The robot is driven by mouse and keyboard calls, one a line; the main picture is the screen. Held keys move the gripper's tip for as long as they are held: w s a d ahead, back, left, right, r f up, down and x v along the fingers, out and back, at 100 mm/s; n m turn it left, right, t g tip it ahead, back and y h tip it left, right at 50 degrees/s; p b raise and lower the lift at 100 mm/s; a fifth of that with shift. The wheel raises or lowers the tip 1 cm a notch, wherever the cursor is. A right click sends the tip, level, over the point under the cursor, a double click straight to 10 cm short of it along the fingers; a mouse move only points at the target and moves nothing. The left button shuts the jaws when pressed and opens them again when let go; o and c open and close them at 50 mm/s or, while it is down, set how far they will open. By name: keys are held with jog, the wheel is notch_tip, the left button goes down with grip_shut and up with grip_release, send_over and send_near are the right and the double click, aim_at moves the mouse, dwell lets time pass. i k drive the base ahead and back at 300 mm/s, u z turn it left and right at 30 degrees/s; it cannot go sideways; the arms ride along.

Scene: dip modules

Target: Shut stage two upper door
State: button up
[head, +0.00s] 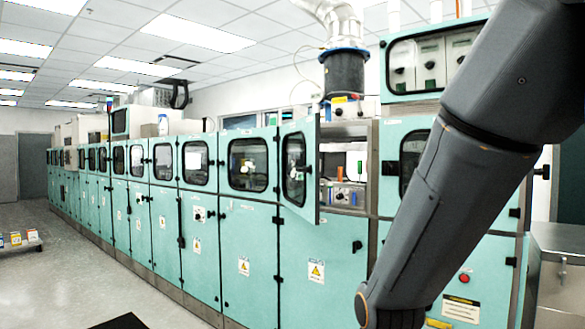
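A teal upper door with a dark oval window (297,178) stands open on the long machine line. It swings out from its left side, and its right edge juts toward me. The opening behind it (345,165) shows a lit interior with small fittings and an orange-topped part. No stage label is readable. My dark grey arm crosses the right side of the head view, in front of the machine. My gripper is not in view.
Other upper doors (248,166) to the left look shut. Lower doors (322,268) below carry yellow warning labels and look shut. Grey floor (90,270) is free at the left. A low rack with small boxes (18,240) stands at the far left. A metal cabinet (560,270) stands at right.

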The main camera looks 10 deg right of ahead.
aim_at(292, 152)
jog(key=k, duration=0.55)
jog(key=u, duration=0.8)
jog(key=i, duration=0.85)
jog(key=z, duration=0.5)
jog(key=i, duration=0.5)
jog(key=z, duration=0.6)
